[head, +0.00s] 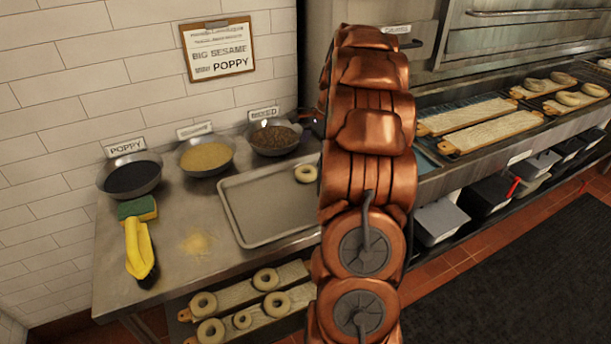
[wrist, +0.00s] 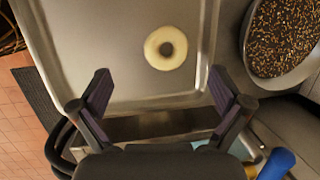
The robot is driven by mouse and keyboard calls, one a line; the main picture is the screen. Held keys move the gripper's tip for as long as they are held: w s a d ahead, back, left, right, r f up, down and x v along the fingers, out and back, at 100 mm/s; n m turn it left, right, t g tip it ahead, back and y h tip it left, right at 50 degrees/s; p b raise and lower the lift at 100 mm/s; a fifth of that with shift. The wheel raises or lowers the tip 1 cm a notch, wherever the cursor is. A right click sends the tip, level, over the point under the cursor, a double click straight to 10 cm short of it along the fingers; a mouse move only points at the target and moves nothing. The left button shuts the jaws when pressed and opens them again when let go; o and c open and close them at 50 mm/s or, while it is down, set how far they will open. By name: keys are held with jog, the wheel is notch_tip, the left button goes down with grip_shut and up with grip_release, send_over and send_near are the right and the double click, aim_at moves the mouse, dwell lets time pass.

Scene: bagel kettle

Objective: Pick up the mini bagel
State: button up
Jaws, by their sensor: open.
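A small pale ring bagel (head: 305,174) lies alone on the grey metal tray (head: 240,229), near its far right corner beside my arm in the head view. In the wrist view the bagel (wrist: 152,51) lies flat on the tray, ahead of my gripper (wrist: 160,88) and roughly between the lines of its two fingers. The fingers are spread apart with nothing between them, and the bagel is clear of them. My arm hides the right end of the tray in the head view, and the gripper cannot be made out there.
The mixed-seed bowl (wrist: 284,38) stands close to the right of the tray in the wrist view. Poppy (head: 131,179) and sesame (head: 206,155) bowls, a sponge (head: 137,209) and yellow-and-black gloves (head: 139,248) are on the counter. Several bagels lie on boards (head: 226,303) below.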

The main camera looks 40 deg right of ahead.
aim_at(307, 169)
jog(key=shift+d+f+m, duration=0.3)
jog(key=shift+d, duration=0.55)
jog(key=shift+w+p+x, duration=0.15)
jog(key=shift+p+x, duration=0.45)
jog(key=shift+x, duration=1.3)
jog(key=shift+w+p+x, duration=0.1)
jog(key=shift+p+x, duration=0.5)
jog(key=shift+x, duration=1.25)
jog(key=shift+a, duration=0.1)
jog(key=c, duration=1.2)
